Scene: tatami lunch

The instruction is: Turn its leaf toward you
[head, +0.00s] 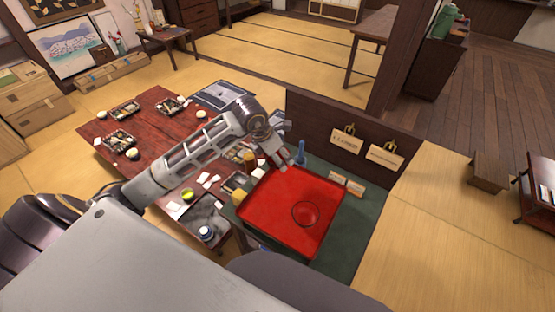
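A red bowl (306,214) stands on the red tray (272,195), right of the tray's middle. No leaf mark can be made out on it at this size. My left gripper (286,163) hangs over the tray's far edge, up and left of the bowl and apart from it. Its fingers point down toward the tray; they are too small to tell whether they are open or shut. A small blue upright object (301,152) stands just right of the fingers. My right gripper is not in view.
The tray lies on a dark green mat (346,228) before a dark upright panel with wooden tags (345,141). Two small cards (346,184) lie right of the tray. A red-brown table (150,118) on the left holds several lunch boxes, cups and white cards.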

